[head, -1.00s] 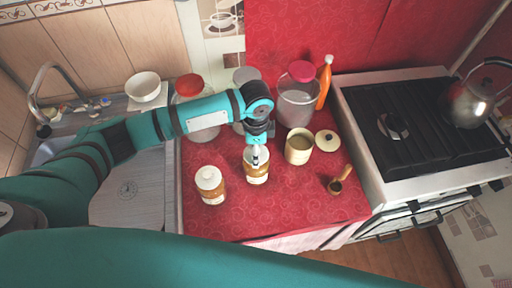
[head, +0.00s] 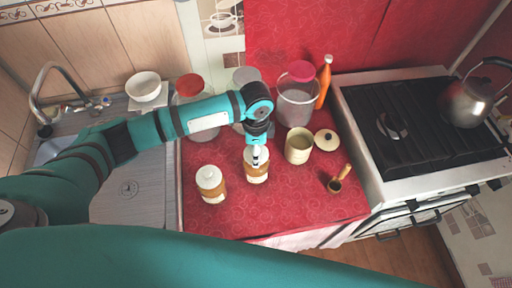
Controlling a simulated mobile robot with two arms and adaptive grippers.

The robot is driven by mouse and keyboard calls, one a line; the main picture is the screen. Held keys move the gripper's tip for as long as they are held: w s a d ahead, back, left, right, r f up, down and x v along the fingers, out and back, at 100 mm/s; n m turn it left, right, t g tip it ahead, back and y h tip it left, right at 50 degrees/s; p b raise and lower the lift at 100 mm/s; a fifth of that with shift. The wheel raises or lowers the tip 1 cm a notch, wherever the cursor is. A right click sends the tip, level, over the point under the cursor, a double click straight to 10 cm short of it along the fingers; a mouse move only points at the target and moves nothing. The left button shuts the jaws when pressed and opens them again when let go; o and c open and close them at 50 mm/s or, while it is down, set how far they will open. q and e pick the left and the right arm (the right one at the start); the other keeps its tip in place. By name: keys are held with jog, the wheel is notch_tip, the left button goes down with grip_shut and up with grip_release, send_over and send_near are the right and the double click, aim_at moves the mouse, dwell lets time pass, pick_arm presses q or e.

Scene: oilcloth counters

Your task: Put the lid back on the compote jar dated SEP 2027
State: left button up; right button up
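A jar with a brown label (head: 256,174) stands upright on the red counter. My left gripper (head: 257,158) points down at its top and covers part of it, so I cannot tell whether it touches the jar or holds something. Its fingers are too small to judge. A second brown-labelled jar (head: 211,188) with a white lid on stands to its left. An open cream canister (head: 298,147) stands to the right, with a cream lid with a dark knob (head: 326,140) beside it. No date is readable at this size. My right gripper is not in view.
Behind are a large clear jar with a red lid (head: 297,103), an orange bottle (head: 325,82) and another red-lidded jar (head: 189,87). A wooden-handled pot (head: 338,181) stands at front right. The stove (head: 420,130) is right, the sink left. The counter's front strip is clear.

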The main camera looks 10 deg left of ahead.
pick_arm(q)
jog(key=shift+p, duration=0.4)
dwell(0.5)
dwell(0.3)
jog(key=o, duration=1.1)
jog(key=shift+r, duration=0.1)
notch_tip(320, 180, up, 4)
jog(key=p, duration=0.5)
jog(key=shift+r, duration=0.2)
jog(key=shift+r+p, duration=0.5)
jog(key=shift+r, duration=0.65)
